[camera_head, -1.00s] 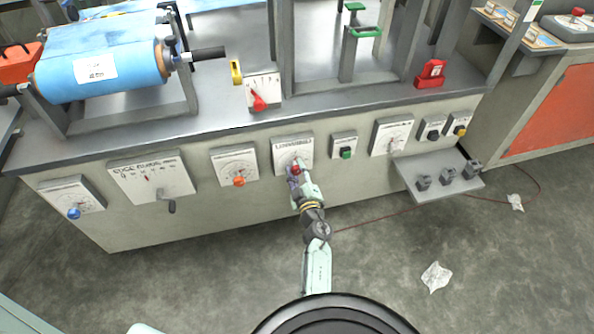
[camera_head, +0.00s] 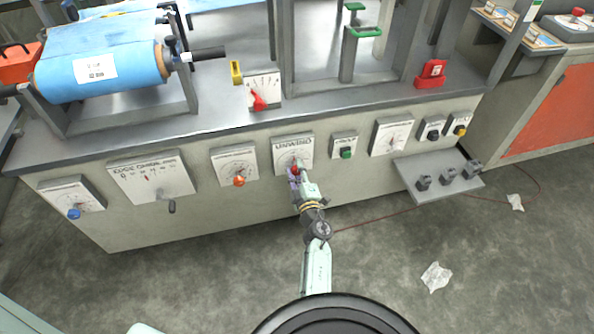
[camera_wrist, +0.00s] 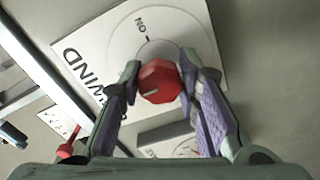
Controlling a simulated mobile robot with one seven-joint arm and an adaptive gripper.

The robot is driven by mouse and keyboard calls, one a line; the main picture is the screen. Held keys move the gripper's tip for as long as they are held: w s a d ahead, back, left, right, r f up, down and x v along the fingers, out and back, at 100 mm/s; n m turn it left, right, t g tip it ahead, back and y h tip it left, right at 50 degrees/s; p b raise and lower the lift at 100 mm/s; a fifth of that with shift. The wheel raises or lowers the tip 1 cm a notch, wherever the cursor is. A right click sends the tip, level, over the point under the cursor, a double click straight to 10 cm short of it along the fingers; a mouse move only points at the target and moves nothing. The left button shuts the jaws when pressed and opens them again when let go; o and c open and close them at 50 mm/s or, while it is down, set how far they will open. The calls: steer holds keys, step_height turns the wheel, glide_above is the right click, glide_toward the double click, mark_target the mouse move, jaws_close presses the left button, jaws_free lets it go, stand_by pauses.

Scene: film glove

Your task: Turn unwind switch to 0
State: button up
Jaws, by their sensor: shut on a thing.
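The switch panel (camera_head: 284,144) is a pale square plate on the front of the machine, in the middle of the head view. In the wrist view the panel (camera_wrist: 105,40) shows the letters "WIND", a round dial and the mark "ON"; the start of the word is covered. The red faceted knob (camera_wrist: 160,82) sits at the dial's centre, with a pale line near its lower edge. My gripper (camera_wrist: 160,88) is shut on the knob, one finger on each side. In the head view my gripper (camera_head: 296,172) covers the panel's lower part. I see no 0 mark.
A panel with an orange knob (camera_head: 239,181) is to the left. A small box with a green button (camera_head: 346,153) is to the right. A grey shelf (camera_head: 410,165) with pedals juts out lower right. The floor around my arm is mostly clear.

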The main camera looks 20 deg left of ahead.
steer(key=o, duration=1.2)
steer(key=shift+s+d, duration=0.1)
steer(key=v, duration=1.1)
steer(key=shift+s+d, duration=0.25)
steer(key=shift+s, duration=0.05)
